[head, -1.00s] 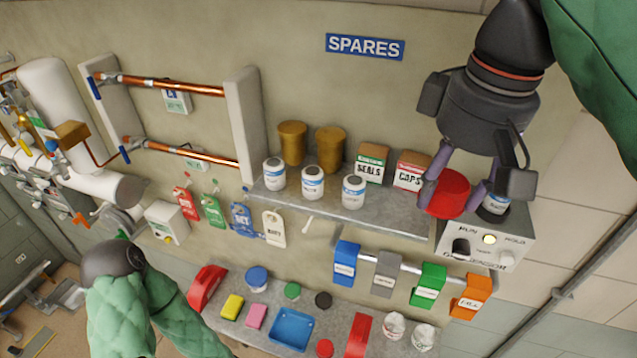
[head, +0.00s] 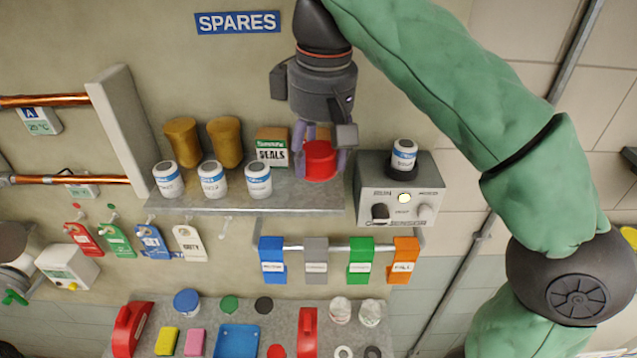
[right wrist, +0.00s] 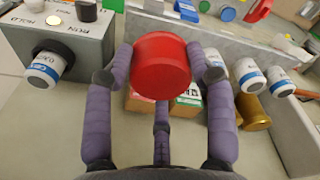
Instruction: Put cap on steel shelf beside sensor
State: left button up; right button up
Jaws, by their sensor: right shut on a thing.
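A red cap (head: 320,163) is between the fingers of my right gripper (head: 321,152), which is shut on it. In the head view it is over the right end of the steel shelf (head: 215,202), left of the grey sensor box (head: 368,190). I cannot tell whether the cap touches the shelf. In the right wrist view the cap (right wrist: 160,66) sits between the purple fingers, with the sensor box (right wrist: 90,47) at the left. The sensor box has knobs and a lit lamp. My left gripper is not in view.
A white jar (head: 404,155) stands on the sensor box. Several white jars, two brown-yellow pots and a SEALS box (head: 272,150) stand on the shelf left of the cap. Colored tags hang on a rail (head: 335,247) below. A lower shelf (head: 285,318) holds several small items.

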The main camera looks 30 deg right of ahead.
aim_at(319, 192)
jog(key=f, duration=0.1)
jog(key=w+d+f, duration=0.1)
jog(key=w+f, duration=0.1)
jog(key=shift+d+f, duration=0.3)
jog(key=shift+d, duration=0.05)
jog(key=shift+w+d+f, duration=0.2)
jog(key=shift+w+f, duration=0.25)
jog(key=shift+w, duration=0.05)
jog(key=f, duration=0.3)
jog(key=shift+w+d+f, duration=0.2)
jog(key=shift+f, duration=0.25)
jog(key=shift+f, duration=0.15)
jog(key=o, duration=0.8)
